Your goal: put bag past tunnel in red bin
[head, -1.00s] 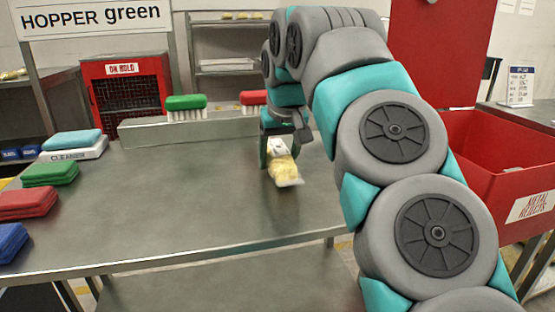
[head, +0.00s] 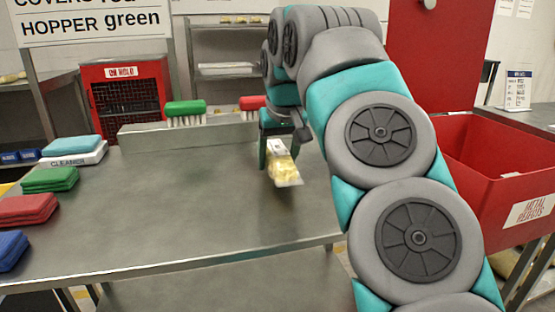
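A small clear bag with yellow contents and a white label (head: 283,168) is between the fingers of my gripper (head: 279,150), above the right part of the steel table (head: 190,205). My gripper appears shut on the bag's upper end; the bag hangs tilted below the fingers. A red bin marked METAL REJECTS (head: 480,190) stands at the right, open on top with its red lid (head: 435,55) raised. My arm covers the space between the bag and the bin. No tunnel is identifiable.
Green (head: 50,180), red (head: 28,209) and blue (head: 12,250) cloth stacks and a cleaner pack (head: 75,158) lie at the table's left. Green (head: 185,112) and red (head: 252,104) brushes sit at the back ledge. A red ON HOLD cage (head: 122,95) stands behind. The table middle is clear.

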